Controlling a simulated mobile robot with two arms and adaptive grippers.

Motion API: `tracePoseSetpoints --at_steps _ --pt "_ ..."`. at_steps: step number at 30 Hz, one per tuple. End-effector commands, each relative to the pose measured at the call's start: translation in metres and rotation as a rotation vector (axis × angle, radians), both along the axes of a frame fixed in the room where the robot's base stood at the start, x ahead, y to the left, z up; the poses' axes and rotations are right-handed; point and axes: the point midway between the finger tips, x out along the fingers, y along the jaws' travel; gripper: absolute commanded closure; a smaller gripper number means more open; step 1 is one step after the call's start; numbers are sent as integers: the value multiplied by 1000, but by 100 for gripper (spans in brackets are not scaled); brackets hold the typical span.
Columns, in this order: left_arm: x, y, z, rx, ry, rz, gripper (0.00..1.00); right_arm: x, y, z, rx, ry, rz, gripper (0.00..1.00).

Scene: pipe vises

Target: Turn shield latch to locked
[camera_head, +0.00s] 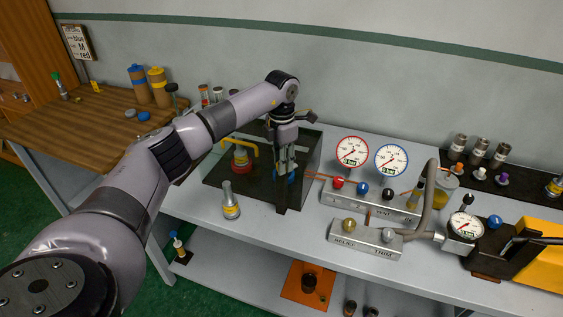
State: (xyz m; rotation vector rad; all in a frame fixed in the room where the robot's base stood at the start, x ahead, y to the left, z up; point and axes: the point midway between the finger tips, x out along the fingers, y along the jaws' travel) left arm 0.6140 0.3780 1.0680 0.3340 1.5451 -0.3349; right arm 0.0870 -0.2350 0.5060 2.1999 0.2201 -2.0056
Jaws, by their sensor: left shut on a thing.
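My left arm reaches in from the left, and my left gripper (287,173) points down at the front right of the clear shield (312,160). Its fingers are shut on the shield latch, a small blue knob (293,178) mostly hidden by the fingertips. A dark upright post (281,197) stands just below the fingers. I cannot tell the latch's exact angle. Behind the shield sits a red and yellow fitting (240,157) with a yellow handle. My right gripper is not in view.
A silver bottle (230,202) stands in front of the shield. To the right are a valve block (370,200) with red-rimmed (352,151) and blue-rimmed (391,159) gauges, and a relief/trim block (365,238). A wooden table (85,115) stands at left.

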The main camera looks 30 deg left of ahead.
Motion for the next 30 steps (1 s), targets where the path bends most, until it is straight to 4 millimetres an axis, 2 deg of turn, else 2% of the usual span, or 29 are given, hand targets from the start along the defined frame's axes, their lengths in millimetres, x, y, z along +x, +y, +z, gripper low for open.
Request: tracePoseSetpoints --at_steps 15,24,30 --pt "0 0 1 0 -2 458 100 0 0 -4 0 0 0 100" --pt "0 0 1 0 -2 619 100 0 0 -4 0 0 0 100" --pt "1 0 1 0 -3 666 100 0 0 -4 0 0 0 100"
